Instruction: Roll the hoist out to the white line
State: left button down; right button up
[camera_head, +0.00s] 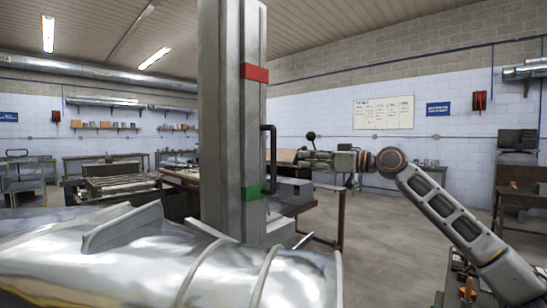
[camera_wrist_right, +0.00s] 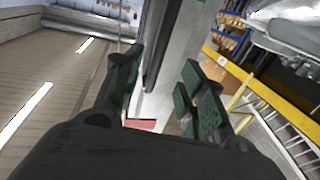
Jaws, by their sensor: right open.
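The hoist shows as a tall grey column (camera_head: 225,120) with a red band (camera_head: 254,72) and a green band (camera_head: 252,192). A dark upright handle (camera_head: 270,160) is fixed on its right side. My right gripper (camera_head: 302,157) is just right of the handle, pointing at it. In the right wrist view my right gripper (camera_wrist_right: 163,85) is open, and the dark handle (camera_wrist_right: 163,40) shows between and beyond its green-padded fingers. I cannot tell whether they touch it. The hoist's base and the white line do not show. My left gripper is not in view.
Workbenches stand behind the column. Open grey floor (camera_head: 380,245) lies to the right. In the right wrist view a yellow-edged rack (camera_wrist_right: 255,85) stands at the right.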

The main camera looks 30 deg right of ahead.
pick_arm(q)
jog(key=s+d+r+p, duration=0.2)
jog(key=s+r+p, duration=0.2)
jog(key=p, duration=0.2)
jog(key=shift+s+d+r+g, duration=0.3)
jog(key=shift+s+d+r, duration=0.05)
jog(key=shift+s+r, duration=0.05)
pick_arm(e)
jog(key=x, duration=1.2)
jog(key=shift+w+a, duration=0.3)
jog(key=shift+c, duration=0.2)
grip_shut()
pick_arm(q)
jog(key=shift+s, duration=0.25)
